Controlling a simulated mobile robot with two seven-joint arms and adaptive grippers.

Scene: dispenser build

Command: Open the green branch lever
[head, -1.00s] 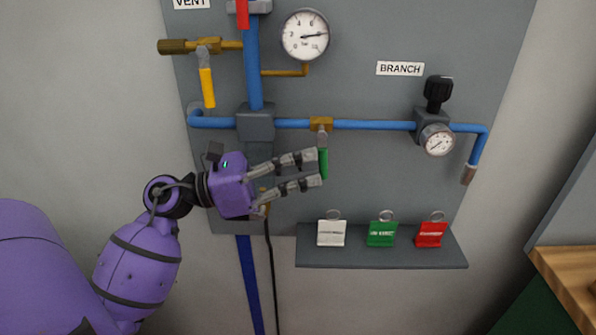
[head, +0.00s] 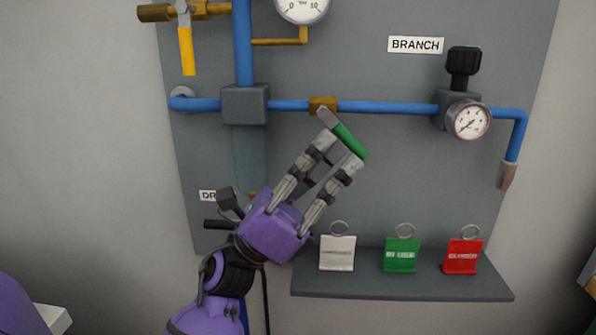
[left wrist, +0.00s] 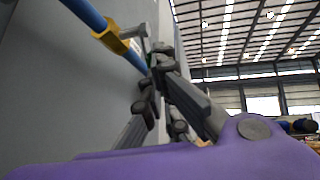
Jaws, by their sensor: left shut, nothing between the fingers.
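The green branch lever (head: 349,140) hangs from a brass valve (head: 323,104) on the horizontal blue pipe. It is tilted, running down and to the right from the valve. My left gripper (head: 341,150) comes from the lower left, its fingertips against or just in front of the lever. It is shut and not clamped on the lever; I cannot tell exact contact. My right gripper is not in view.
A yellow lever (head: 187,52) hangs at upper left. A black knob (head: 463,62) and small gauge (head: 468,121) sit to the right on the pipe. Below, a shelf (head: 400,287) carries white (head: 337,253), green (head: 401,255) and red (head: 462,256) tags.

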